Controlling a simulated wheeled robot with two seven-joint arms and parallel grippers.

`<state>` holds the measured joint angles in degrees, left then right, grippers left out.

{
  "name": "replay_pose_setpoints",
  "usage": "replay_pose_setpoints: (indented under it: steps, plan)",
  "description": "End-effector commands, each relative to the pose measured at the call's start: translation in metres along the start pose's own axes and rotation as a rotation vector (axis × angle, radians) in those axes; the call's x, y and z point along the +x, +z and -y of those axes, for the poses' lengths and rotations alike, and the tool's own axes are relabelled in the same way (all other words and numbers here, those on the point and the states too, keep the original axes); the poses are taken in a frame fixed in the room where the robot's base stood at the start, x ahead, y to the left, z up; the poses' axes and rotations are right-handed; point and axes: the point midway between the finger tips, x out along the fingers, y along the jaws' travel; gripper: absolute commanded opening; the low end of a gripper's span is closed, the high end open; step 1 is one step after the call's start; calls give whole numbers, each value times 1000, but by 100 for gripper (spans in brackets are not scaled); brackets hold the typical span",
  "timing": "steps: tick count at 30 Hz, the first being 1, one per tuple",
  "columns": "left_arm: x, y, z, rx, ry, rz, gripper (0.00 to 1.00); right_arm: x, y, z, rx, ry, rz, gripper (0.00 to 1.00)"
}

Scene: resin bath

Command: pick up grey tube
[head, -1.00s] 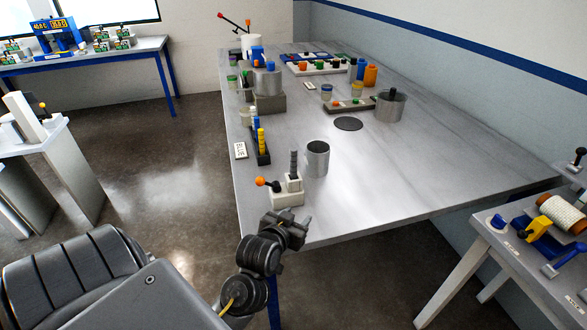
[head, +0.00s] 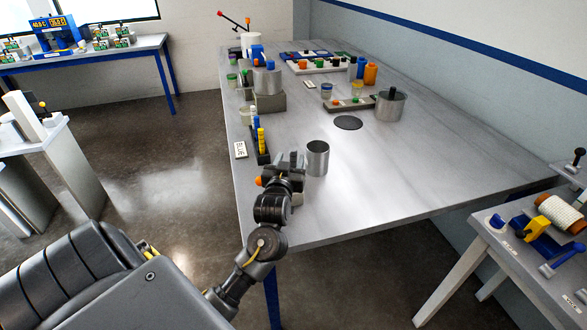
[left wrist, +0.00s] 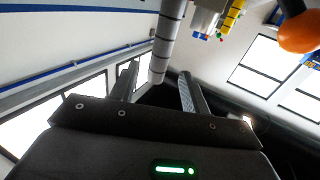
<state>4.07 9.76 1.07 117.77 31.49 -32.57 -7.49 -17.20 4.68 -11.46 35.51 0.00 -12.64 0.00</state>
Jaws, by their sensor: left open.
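The grey tube shows in the left wrist view (left wrist: 168,35) as a ribbed cylinder, its end lying between the two fingers. My left gripper (head: 291,160) is open at the near end of the table, and in the head view it largely hides the tube and its white holder (head: 298,199). The left fingers also show in the left wrist view (left wrist: 157,85), one on each side of the tube with space visible. I cannot tell whether either finger touches it. My right gripper is not in view.
An orange knob (head: 259,181) sticks out left of the gripper and shows large in the wrist view (left wrist: 299,33). A metal cup (head: 317,158) stands close on the right. A dark rack with yellow pieces (head: 261,141) is behind. The table's right middle is clear.

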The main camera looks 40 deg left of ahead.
Motion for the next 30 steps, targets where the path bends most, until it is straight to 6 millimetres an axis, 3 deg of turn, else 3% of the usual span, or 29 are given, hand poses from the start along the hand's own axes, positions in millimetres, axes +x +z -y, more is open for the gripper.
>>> replay_pose_setpoints:
  steps: [5, 15, 23, 30]
  plan:
    - [7, 0, -1, 1, 0, 0, 46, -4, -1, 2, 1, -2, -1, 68]
    - [49, 6, -3, 2, 1, 1, 46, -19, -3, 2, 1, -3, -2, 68]
    - [52, 8, -3, 0, 1, 1, 46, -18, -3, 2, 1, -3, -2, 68]
    - [52, 8, -4, 0, 1, 1, 16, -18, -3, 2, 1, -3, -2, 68]
